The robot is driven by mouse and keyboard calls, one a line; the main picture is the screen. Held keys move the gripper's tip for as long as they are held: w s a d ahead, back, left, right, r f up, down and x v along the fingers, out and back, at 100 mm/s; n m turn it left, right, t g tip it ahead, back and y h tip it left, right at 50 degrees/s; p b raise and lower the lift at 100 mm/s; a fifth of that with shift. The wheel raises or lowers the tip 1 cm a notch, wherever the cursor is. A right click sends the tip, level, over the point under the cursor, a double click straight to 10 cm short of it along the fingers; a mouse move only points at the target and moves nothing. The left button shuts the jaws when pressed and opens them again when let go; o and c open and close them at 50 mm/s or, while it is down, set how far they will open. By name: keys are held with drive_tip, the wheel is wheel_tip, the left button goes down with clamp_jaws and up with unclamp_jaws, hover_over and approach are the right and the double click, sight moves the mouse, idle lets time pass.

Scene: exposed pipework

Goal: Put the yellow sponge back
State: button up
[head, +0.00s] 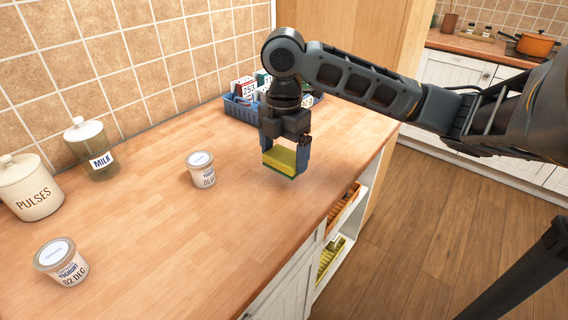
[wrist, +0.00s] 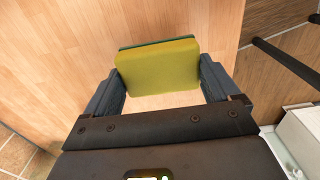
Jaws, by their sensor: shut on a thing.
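The yellow sponge (head: 282,158) has a dark green side underneath. My gripper (head: 285,160) is shut on it, with one finger at each end, and points down over the wooden worktop (head: 150,235). The sponge appears a little above the worktop; the exact gap is hard to tell. In the wrist view the sponge (wrist: 158,66) sits between the two fingers, its green side showing along the far edge. Below the worktop, an open shelf unit holds a basket with yellow-green things (head: 329,258), possibly sponges, partly hidden by the worktop edge.
A blue crate (head: 240,110) of labelled boxes stands behind my gripper. Two yoghurt pots (head: 202,170) (head: 62,262), a milk jar (head: 91,150) and a pulses jar (head: 30,187) stand to the left. A wooden tray (head: 343,207) is on the upper shelf. The worktop's front middle is clear.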

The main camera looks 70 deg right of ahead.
sight(284, 167)
drive_tip(key=shift+f, duration=2)
drive_tip(key=shift+f, duration=0.1)
drive_tip(key=o, duration=0.7)
drive_tip(key=shift+o, duration=0.2)
